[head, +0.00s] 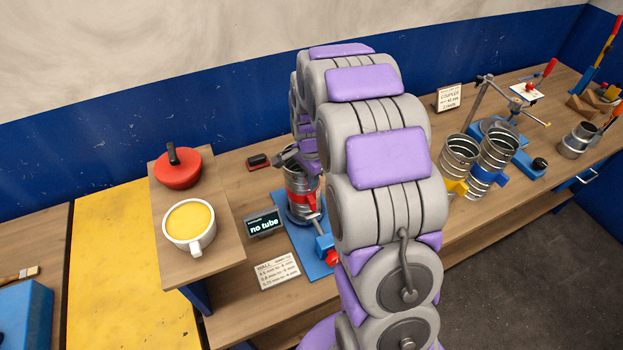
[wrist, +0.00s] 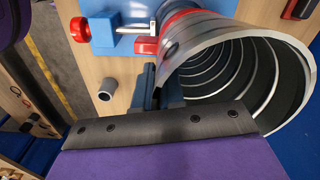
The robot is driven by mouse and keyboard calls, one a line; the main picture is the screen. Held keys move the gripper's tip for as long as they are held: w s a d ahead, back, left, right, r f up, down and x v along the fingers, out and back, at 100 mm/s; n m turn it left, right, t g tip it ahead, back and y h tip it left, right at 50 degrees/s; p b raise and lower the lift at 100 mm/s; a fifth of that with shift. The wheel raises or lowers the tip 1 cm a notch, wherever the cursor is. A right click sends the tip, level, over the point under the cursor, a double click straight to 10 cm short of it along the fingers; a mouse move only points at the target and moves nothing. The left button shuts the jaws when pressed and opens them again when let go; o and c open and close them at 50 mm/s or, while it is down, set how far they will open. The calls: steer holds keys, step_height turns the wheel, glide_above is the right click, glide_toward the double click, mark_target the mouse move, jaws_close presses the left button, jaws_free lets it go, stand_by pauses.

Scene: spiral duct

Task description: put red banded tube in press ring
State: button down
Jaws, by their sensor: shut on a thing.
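The red banded tube (head: 298,181) is a ribbed metal cylinder with a red band, upright over the blue press ring (head: 291,217) in the head view. My gripper (head: 290,157) is at its top rim, partly hidden by my arm. In the wrist view, the tube (wrist: 235,62) opens toward the camera, and my gripper's jaws (wrist: 160,88) are shut on its wall at the near rim. I cannot tell whether the tube's lower end is seated in the ring or just above it.
A display reading "no tube" (head: 263,225) stands left of the press. Yellow-banded (head: 458,160) and blue-banded (head: 495,155) tubes stand right of my arm.

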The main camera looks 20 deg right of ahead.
steer(key=c, duration=1.6)
jaws_free()
steer(key=shift+d+f, duration=0.3)
steer(key=shift+f, duration=0.05)
steer(key=shift+o, duration=0.9)
steer(key=shift+w+d+f, duration=0.1)
steer(key=shift+w+d, duration=0.1)
steer(key=shift+d, duration=0.25)
steer(key=shift+o, duration=0.9)
steer(key=shift+d, duration=0.5)
steer(key=shift+a+r, duration=0.25)
steer(key=shift+a, duration=0.35)
steer(key=r, duration=1.1)
steer(key=shift+d+r, duration=0.25)
steer(key=shift+d, duration=0.05)
steer(key=s+a+r+n, duration=0.1)
steer(key=s+a+n, duration=0.2)
steer(key=s, duration=0.8)
steer(key=s+a+r+n+g, duration=0.1)
steer(key=s+a+n, duration=0.3)
steer(key=s+n, duration=0.3)
steer(key=s+a+r+n+g, duration=0.1)
steer(key=s+a+n, duration=0.2)
steer(key=s, duration=1.2)
steer(key=shift+a+n, duration=0.25)
steer(key=shift+n, duration=0.95)
